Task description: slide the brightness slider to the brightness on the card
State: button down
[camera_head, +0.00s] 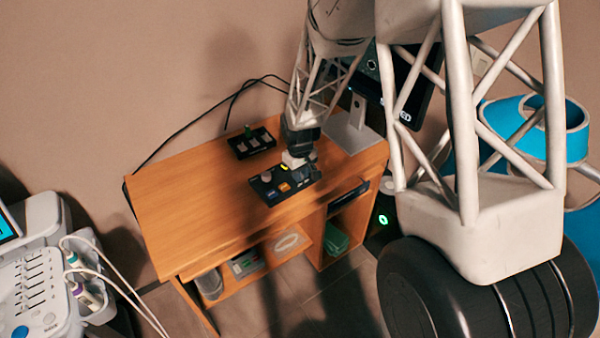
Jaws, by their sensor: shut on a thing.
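A small black control panel (258,189) lies on the wooden desk. It has a pale round knob, a lit yellow patch and blue and orange buttons. My gripper (297,163) is at the panel's far right part, pointing down, and is shut on a small part there, which looks like the brightness slider. The fingers hide most of that part, and its setting cannot be read. I cannot make out the card with the brightness in this view.
A second black box (251,143) with pale keys and a green part stands behind the panel. A monitor (415,88) on a grey stand (352,134) is at the right. The desk's left part (185,190) is clear. An ultrasound-like console (40,270) stands at lower left.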

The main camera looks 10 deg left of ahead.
jog(key=shift+s, duration=0.1)
jog(key=shift+s+a, duration=0.65)
jog(key=shift+a, duration=0.05)
